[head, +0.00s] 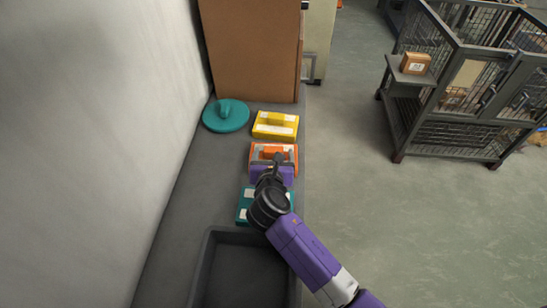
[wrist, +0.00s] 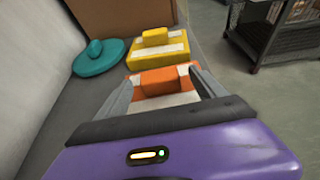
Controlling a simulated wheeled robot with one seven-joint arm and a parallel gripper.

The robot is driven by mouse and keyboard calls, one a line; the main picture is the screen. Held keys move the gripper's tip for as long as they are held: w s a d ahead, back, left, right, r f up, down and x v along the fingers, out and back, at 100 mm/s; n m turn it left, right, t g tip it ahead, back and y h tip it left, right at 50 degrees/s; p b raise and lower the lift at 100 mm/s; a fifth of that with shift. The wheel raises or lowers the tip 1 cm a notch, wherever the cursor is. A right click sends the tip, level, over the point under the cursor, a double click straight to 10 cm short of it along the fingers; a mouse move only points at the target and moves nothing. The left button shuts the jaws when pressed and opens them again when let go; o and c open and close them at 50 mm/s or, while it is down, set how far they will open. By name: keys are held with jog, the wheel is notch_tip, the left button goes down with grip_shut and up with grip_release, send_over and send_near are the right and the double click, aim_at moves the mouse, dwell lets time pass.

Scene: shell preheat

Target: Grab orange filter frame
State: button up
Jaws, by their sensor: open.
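The orange filter frame (head: 288,148) lies on the grey bench, between a yellow frame and a teal frame. It is a flat orange and white block with a raised orange grip (wrist: 166,81) on top. My gripper (head: 273,158) is over the orange frame. In the wrist view its two grey fingers (wrist: 166,87) stand apart, one on each side of the raised grip. I cannot tell whether they touch it. The purple gripper body hides the near part of the frame.
A yellow frame (head: 275,125) lies just beyond, with a round teal lid (head: 226,115) to its left. A teal frame (head: 243,205) and a dark tray (head: 206,271) are nearer. A brown box (head: 250,50) closes the far end; a wall (head: 90,120) runs along the left.

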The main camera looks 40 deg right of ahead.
jog(key=shift+x, duration=1.4)
jog(key=shift+c, duration=0.4)
grip_shut()
jog(key=shift+r, duration=0.1)
